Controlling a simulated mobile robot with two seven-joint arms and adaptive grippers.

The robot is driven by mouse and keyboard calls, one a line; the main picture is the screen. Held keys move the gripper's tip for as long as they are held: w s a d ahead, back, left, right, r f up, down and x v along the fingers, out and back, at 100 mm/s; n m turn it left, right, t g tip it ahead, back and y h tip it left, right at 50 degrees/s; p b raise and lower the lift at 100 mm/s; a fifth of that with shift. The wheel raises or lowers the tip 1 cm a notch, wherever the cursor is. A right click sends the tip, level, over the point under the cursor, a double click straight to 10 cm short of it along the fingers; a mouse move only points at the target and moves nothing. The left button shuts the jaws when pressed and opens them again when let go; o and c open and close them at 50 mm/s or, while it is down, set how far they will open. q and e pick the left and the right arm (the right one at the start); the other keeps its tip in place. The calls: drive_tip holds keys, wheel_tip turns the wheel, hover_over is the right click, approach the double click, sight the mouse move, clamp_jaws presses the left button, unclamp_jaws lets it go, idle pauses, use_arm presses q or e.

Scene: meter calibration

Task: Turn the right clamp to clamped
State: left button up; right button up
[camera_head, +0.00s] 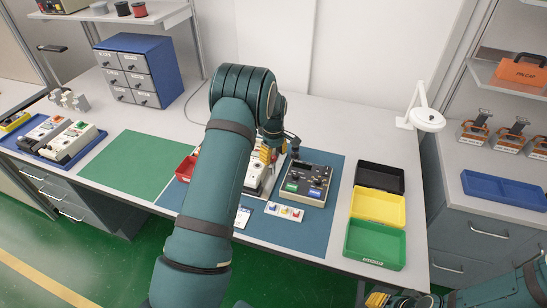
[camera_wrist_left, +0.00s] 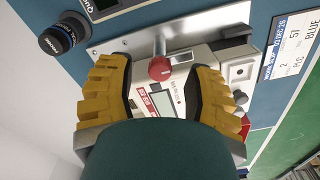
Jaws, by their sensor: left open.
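In the left wrist view, a clamp's red round knob (camera_wrist_left: 160,69) on a metal stem stands between the yellow fingers of my left gripper (camera_wrist_left: 158,88), with a gap on both sides. A pale meter (camera_wrist_left: 170,100) with a small display lies behind the fingers, on a metal plate (camera_wrist_left: 125,45). In the head view, my left gripper (camera_head: 268,152) is over the fixture with the meter (camera_head: 257,178), and my arm hides much of it. The clamp's exact angle is unclear. My right gripper (camera_head: 377,299) shows only partly at the bottom edge, away from the fixture.
A dark control box (camera_head: 307,183) stands right of the fixture on the blue mat (camera_head: 320,217). Black, yellow and green trays (camera_head: 375,243) line the right side. The green mat (camera_head: 130,162) is clear.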

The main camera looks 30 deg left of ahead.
use_arm(q)
drive_tip(key=shift+f, duration=0.55)
clamp_jaws()
